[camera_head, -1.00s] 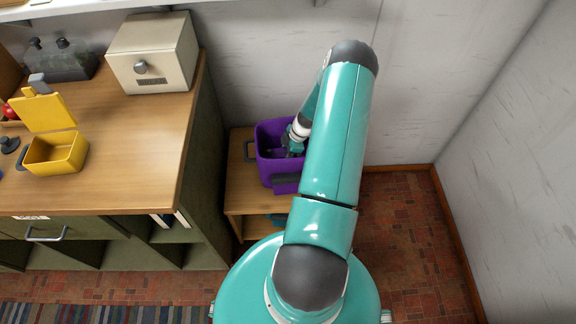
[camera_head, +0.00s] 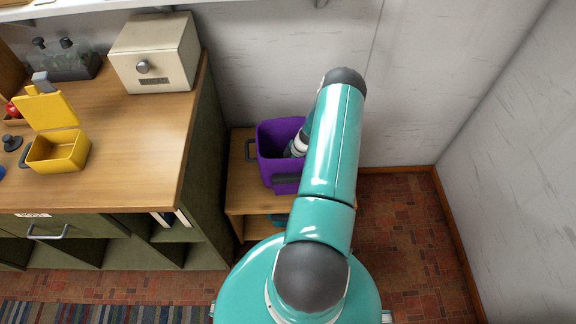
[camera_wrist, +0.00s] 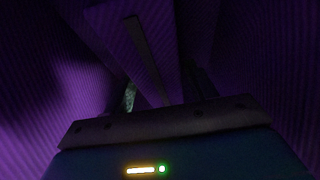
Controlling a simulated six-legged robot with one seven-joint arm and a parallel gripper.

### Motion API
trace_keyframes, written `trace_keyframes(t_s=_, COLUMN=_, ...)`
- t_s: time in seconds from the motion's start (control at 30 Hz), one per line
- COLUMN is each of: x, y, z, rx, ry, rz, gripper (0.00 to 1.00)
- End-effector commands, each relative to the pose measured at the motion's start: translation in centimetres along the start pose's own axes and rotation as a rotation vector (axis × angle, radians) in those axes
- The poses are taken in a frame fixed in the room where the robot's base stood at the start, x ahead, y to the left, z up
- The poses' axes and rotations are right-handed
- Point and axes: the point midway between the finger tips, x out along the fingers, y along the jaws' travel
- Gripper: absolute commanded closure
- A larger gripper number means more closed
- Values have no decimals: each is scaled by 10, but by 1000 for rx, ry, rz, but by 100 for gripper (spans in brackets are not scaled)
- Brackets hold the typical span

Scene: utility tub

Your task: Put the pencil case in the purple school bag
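The purple school bag (camera_head: 280,175) stands upright and open on a low wooden shelf. My arm reaches over it from the right, and the wrist end goes down inside the bag, hiding the gripper's fingers in the head view. The wrist view shows the dark purple ribbed inside of the bag (camera_wrist: 50,80) around my gripper (camera_wrist: 165,110). A purple wedge with a dark strip (camera_wrist: 145,48) rises in front of the gripper. I cannot tell whether it is bag lining or something else. A small pale greenish patch lies beside it. I cannot make out the pencil case in any view.
A wooden counter (camera_head: 150,140) at left bears a cream box (camera_head: 155,55), an open yellow container (camera_head: 58,150) and a bottle rack (camera_head: 65,60). The low shelf (camera_head: 240,185) shows bare left of the bag. Walls close the back and right; tiled floor is clear at right.

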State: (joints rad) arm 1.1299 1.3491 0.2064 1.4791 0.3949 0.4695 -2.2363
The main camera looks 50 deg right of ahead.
Motion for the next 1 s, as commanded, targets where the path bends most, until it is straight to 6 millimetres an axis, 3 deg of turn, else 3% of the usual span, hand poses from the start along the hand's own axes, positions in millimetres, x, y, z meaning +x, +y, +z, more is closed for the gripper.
trace_keyframes(t_s=0.37, x=-2, y=0, z=-1, rx=-1, ry=-1, rz=1, gripper=33)
trace_keyframes(t_s=0.8, x=-67, y=1, z=0, rx=1, ry=0, rz=2, gripper=33)
trace_keyframes(t_s=1.0, x=-77, y=0, z=-1, rx=-1, ry=0, rz=0, gripper=33)
